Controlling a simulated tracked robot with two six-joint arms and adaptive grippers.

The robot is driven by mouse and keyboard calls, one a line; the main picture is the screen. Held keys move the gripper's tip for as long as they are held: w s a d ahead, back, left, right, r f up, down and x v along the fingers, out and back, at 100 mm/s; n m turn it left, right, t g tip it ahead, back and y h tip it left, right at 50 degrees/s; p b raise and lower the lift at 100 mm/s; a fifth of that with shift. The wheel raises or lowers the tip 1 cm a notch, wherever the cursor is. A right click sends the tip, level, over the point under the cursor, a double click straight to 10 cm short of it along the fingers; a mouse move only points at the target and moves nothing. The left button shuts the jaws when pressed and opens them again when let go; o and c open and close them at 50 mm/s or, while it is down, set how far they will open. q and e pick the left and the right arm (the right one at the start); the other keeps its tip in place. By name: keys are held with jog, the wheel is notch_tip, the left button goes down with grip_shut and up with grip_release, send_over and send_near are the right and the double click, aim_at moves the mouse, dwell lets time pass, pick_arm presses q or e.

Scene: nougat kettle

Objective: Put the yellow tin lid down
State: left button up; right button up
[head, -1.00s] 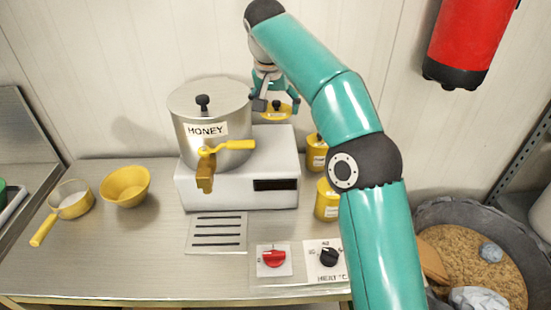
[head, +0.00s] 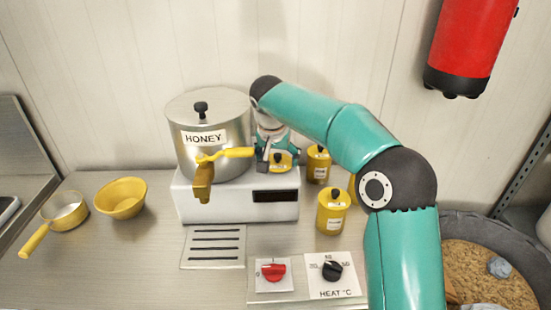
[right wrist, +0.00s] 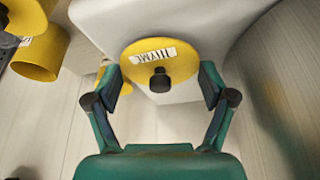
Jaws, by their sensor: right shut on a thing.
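The yellow tin lid (head: 281,160) has a black knob and a white label. My right gripper (head: 270,155) is shut on it, just right of the honey kettle (head: 205,120) and above the right part of the white heater base (head: 235,205). In the right wrist view the lid (right wrist: 160,62) sits between the two fingers (right wrist: 160,85), in front of the white base; its label is partly readable. Whether the lid touches the base I cannot tell. My left gripper is not in view.
Yellow tins with black knobs (head: 333,212) (head: 318,163) stand right of the base, one partly hidden by my arm. A yellow bowl (head: 121,198) and a yellow-handled pan (head: 64,212) are at left. A grille plate (head: 213,247) and dials (head: 332,271) lie in front.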

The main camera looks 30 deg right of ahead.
jog(key=shift+f, duration=0.15)
jog(key=o, duration=0.8)
jog(key=p+v, duration=0.1)
jog(key=v, duration=1.1)
